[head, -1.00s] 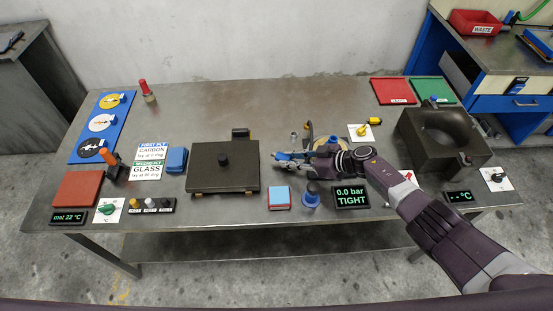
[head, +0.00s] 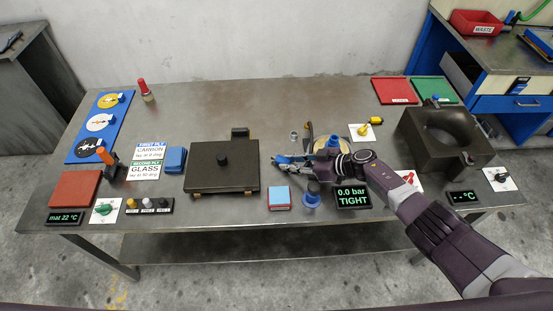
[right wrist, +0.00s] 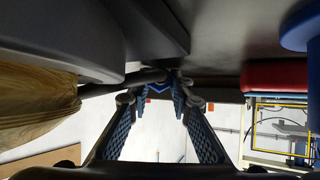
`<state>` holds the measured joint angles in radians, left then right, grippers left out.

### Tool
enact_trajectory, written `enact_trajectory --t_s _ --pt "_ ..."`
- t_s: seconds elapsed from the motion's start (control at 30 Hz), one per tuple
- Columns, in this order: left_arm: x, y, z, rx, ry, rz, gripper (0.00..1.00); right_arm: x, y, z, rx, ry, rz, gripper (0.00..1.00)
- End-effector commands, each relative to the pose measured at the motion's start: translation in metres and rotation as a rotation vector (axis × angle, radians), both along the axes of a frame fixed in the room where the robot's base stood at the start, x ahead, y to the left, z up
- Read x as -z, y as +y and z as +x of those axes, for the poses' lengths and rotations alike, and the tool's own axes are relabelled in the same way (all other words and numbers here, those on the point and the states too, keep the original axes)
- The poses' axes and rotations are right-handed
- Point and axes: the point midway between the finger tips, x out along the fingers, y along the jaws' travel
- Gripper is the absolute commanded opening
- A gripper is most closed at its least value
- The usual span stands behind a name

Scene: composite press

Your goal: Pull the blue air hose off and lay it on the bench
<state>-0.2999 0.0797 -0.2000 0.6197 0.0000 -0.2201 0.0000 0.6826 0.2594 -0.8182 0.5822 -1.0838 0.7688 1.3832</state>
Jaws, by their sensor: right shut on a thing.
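My right gripper (head: 282,161) is low over the middle of the bench, right of the black square plate, with its fingers pointing left. In the right wrist view its blue-padded fingers (right wrist: 165,88) come close together at the tips. A small blue piece, which looks like the blue air hose (right wrist: 157,88), shows between them; most of it is hidden. A grey bar (right wrist: 125,86) runs up to the fingertips from the left. In the head view the fingers hide the hose, so I cannot tell whether it is attached. My left gripper is out of view.
The grey bench (head: 250,100) is clear behind the black square plate (head: 222,165). A red and blue block (head: 279,198), a blue-based dark knob (head: 311,195) and the "0.0 bar TIGHT" display (head: 352,197) stand in front of my gripper. A dark mould (head: 420,140) stands at right.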

Motion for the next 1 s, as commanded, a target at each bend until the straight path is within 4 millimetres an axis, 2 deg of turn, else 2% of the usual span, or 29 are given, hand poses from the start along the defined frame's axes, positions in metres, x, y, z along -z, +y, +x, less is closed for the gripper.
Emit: enact_trajectory --t_s 0.03,0.2,0.57,0.87,1.0 --pt "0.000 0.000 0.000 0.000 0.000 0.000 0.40 0.000 0.000 0.000 0.000 0.000 0.001 0.21" --pt "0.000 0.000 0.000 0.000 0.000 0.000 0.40 0.000 0.000 0.000 0.000 0.000 0.000 0.39" --pt "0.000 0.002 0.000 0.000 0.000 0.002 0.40 -0.001 -0.002 -0.001 0.000 0.000 0.000 0.40" --pt "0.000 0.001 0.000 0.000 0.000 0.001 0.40 -0.012 -0.022 -0.010 0.000 -0.002 -0.003 0.40" --pt "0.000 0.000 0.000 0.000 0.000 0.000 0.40 -0.021 -0.037 -0.018 0.000 -0.002 -0.003 0.40"
